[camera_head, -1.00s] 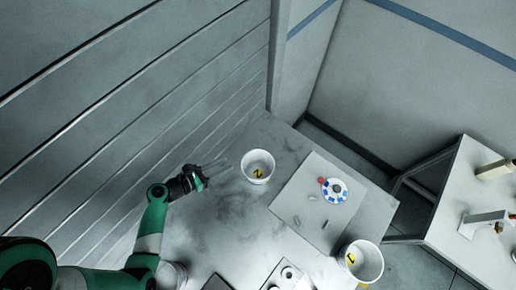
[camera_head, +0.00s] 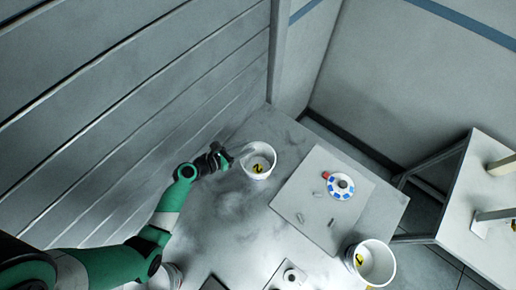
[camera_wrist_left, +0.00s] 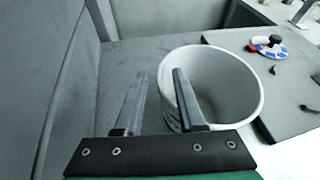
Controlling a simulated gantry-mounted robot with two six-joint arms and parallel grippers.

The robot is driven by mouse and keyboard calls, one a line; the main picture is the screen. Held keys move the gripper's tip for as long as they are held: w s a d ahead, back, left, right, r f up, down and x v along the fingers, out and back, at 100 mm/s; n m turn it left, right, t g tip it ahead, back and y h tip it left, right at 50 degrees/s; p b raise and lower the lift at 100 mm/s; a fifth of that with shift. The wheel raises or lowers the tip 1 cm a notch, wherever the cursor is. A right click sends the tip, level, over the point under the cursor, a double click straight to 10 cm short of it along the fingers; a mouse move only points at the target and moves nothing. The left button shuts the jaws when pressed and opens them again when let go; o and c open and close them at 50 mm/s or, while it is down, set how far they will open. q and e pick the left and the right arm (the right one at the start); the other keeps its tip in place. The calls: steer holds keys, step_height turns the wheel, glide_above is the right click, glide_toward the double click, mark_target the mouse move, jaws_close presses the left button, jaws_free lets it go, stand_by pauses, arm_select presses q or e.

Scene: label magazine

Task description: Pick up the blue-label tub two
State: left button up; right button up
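A white open tub (camera_head: 266,152) with a yellow marking that reads 2 stands upright on the table, near its far left edge. In the left wrist view the tub (camera_wrist_left: 232,88) fills the middle right; a small blue and red patch shows low on its near side, partly behind a finger. My left gripper (camera_head: 236,155) is at the tub's left rim. In the left wrist view the left gripper (camera_wrist_left: 157,76) is open: one finger is left of the tub, the other overlaps its left rim. I cannot tell whether they touch. My right gripper is not in view.
A second white tub (camera_head: 378,262) with a yellow marking stands at the table's right edge. A grey board (camera_head: 318,212) carries a round white and blue piece (camera_head: 341,186) and small dark bits. A wall (camera_head: 120,110) runs close along the left.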

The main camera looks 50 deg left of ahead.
arm_select(q)
jaws_close()
steer(key=shift+f, duration=0.1)
stand_by(1.3)
